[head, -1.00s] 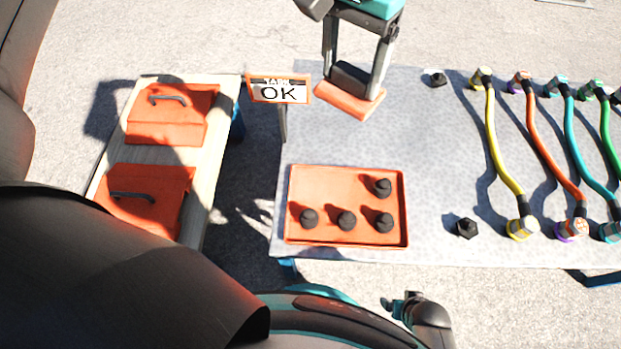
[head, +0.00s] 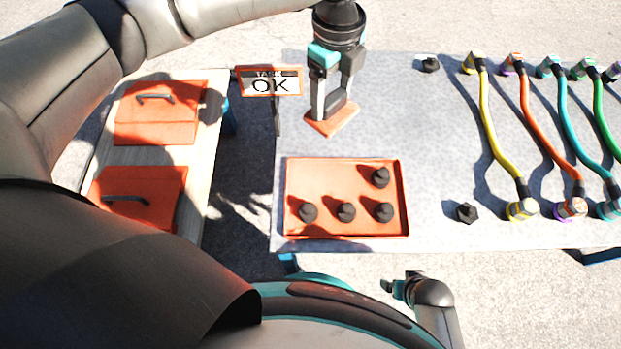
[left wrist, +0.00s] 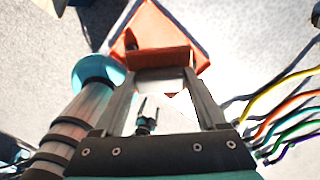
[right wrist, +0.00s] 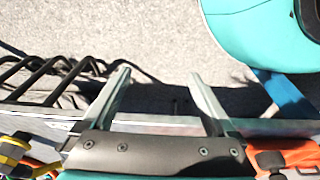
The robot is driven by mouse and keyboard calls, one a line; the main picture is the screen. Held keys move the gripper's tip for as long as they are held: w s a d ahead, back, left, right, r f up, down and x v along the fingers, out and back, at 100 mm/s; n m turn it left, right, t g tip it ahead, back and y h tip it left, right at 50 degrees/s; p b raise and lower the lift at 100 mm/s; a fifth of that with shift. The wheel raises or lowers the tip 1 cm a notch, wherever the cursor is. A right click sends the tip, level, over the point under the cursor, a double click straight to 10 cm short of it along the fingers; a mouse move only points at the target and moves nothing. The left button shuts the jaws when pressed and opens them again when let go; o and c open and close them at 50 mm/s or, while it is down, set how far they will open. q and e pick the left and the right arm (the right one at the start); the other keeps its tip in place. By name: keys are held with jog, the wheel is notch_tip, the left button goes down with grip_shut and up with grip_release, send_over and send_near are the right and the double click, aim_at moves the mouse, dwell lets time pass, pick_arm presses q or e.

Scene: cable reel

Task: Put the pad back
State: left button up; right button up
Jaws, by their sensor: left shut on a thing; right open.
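My left gripper (head: 330,102) is shut on the dark handle of an orange pad (head: 328,124) over the far left part of the grey table (head: 420,130). The pad lies flat and turned like a diamond. It also shows beyond the fingers in the left wrist view (left wrist: 162,25). I cannot tell whether its underside touches the table. My right gripper (right wrist: 155,85) is open and empty in the right wrist view, near a table edge.
An orange tray (head: 295,170) with several black knobs stands in front of the pad. A sign (head: 270,84) reading "TASK OK" is to its left. Several coloured cables (head: 487,125) lie right.

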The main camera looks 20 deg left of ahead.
jog(key=w+a+r+t+b, duration=0.1)
jog(key=w+r+b, duration=0.25)
jog(key=r, duration=0.45)
jog(key=w+a+r+t+b, duration=0.2)
jog(key=r+b, duration=0.3)
jog(key=r, duration=0.2)
pick_arm(q)
jog(key=a+f+m, duration=0.1)
jog(key=f+m, duration=0.2)
jog(key=f, duration=0.5)
jog(key=a+f+m, duration=0.1)
jog(key=f+m, duration=0.2)
jog(key=f, duration=0.5)
jog(key=s+a+f+m, duration=0.1)
jog(key=f+m, duration=0.2)
jog(key=f, duration=0.5)
jog(key=shift+s+a+f, duration=0.1)
jog(key=shift+a, duration=0.1)
notch_tip(320, 180, down, 2)
jog(key=shift+f+b, duration=0.2)
jog(key=shift+b, duration=0.75)
jog(key=shift+f, duration=0.3)
pick_arm(e)
jog(key=shift+w+a+r+t+y, duration=0.15)
jog(key=shift+w+a+t+y, duration=0.55)
jog(key=shift+w+a+t, duration=0.3)
jog(key=shift+w+a+r+t+y, duration=0.15)
jog(key=shift+w+a+t+y, duration=0.7)
jog(key=shift+a, duration=0.25)
jog(key=shift+s, duration=0.1)
